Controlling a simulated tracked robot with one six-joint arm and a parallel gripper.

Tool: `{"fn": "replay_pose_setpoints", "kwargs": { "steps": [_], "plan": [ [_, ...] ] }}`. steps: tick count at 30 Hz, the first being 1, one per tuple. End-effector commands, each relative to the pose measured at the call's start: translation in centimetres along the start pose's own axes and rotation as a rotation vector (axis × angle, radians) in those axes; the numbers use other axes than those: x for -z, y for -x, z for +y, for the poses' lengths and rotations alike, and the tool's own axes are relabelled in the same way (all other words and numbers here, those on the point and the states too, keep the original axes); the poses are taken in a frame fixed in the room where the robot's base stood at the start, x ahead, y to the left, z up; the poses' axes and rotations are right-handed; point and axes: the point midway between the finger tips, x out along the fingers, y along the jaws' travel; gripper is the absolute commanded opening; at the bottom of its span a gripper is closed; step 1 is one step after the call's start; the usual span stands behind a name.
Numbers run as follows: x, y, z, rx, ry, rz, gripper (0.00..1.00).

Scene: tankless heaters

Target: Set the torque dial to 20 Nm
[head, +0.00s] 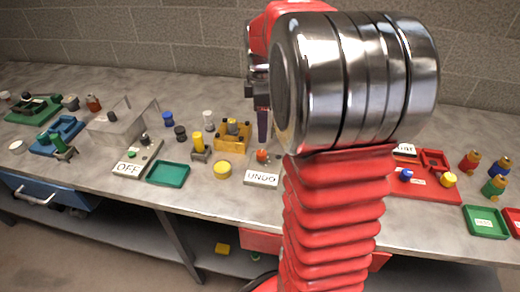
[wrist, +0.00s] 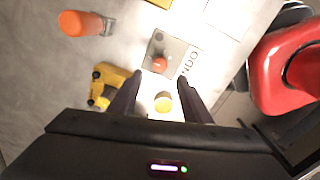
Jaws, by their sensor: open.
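I cannot make out a dial with a torque scale or a 20 Nm mark in either view. A round yellow cap or knob (head: 222,169) sits on the bench left of a plate marked UNDO (head: 262,179). In the wrist view the yellow cap (wrist: 163,102) shows between my fingers, with no readable marks. My gripper (wrist: 159,78) is open, with nothing held between its fingers. The UNDO plate, with a red-orange knob (wrist: 160,63), lies just beyond the fingertips. In the head view my arm hides most of the gripper and the bench behind it.
A yellow block fixture (head: 233,135) stands behind the cap, beside a yellow-topped post (head: 199,144). A green tray (head: 168,173) and an OFF plate (head: 128,169) lie left. A red board (head: 425,188) and figures are right. An orange cylinder (wrist: 80,22) shows in the wrist view.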

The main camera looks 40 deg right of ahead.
Motion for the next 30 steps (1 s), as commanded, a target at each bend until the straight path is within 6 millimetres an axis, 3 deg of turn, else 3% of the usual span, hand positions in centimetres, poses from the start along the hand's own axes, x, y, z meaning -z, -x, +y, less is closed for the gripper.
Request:
{"fn": "replay_pose_setpoints", "kwargs": {
  "steps": [16,21,30],
  "plan": [
    [0.0,-8.2,-0.1,0.002,0.0,0.0,0.44],
    [0.0,-9.3,0.0,0.0,0.0,0.0,0.44],
    [0.0,-9.4,0.0,-0.001,0.0,0.0,0.44]
  ]
}}
